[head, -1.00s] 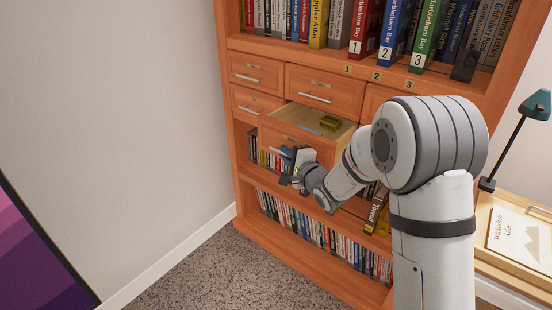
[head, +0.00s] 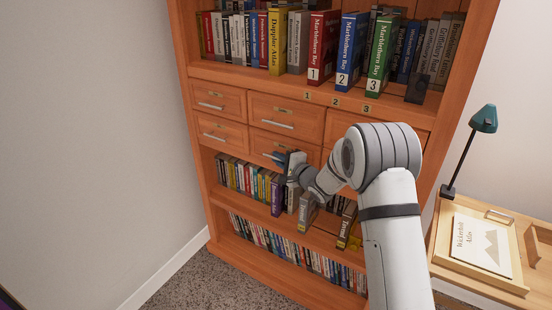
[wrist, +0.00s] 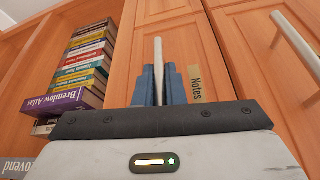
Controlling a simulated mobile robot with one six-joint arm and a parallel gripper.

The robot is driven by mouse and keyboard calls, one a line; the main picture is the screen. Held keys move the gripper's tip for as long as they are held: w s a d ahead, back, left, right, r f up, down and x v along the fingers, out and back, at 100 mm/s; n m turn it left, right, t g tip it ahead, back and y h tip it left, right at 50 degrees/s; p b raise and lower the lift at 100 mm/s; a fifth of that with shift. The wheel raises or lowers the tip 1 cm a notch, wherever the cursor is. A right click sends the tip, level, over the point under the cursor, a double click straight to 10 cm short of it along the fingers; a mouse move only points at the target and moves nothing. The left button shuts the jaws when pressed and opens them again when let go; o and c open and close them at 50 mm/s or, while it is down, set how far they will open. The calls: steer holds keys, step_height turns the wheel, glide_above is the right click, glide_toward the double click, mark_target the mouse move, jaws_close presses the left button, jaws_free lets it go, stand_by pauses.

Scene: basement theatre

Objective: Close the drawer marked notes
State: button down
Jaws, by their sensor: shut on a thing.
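The drawer marked notes (head: 262,138) is the lower middle wooden drawer of the bookcase in the head view. Its front looks flush with the drawers around it, and its inside is hidden. In the wrist view its front (wrist: 188,35) carries a tan label reading "Notes" (wrist: 195,84). My gripper (head: 280,158) is at the drawer's front. In the wrist view its blue fingers (wrist: 158,84) are shut on the drawer's pale bar handle (wrist: 158,52), one on each side. My gripper hides part of the handle in the head view.
Other shut drawers sit above (head: 287,118) and to the left (head: 222,132). Rows of books (head: 240,180) stand on the shelf below, close to my gripper. A side table (head: 440,230) with a teal lamp (head: 484,119) stands at the right. Carpet shows at lower left.

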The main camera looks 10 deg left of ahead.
steer(key=shift+w+d, duration=0.2)
steer(key=shift+d, duration=0.1)
steer(key=c, duration=1.8)
jaws_free()
steer(key=shift+w, duration=0.1)
steer(key=o, duration=0.3)
steer(key=shift+r, duration=0.1)
steer(key=shift+a, duration=0.1)
steer(key=shift+r, duration=0.1)
steer(key=v, duration=0.8)
steer(key=shift+f+p, duration=0.2)
steer(key=shift+p, duration=0.1)
steer(key=shift+a, duration=0.1)
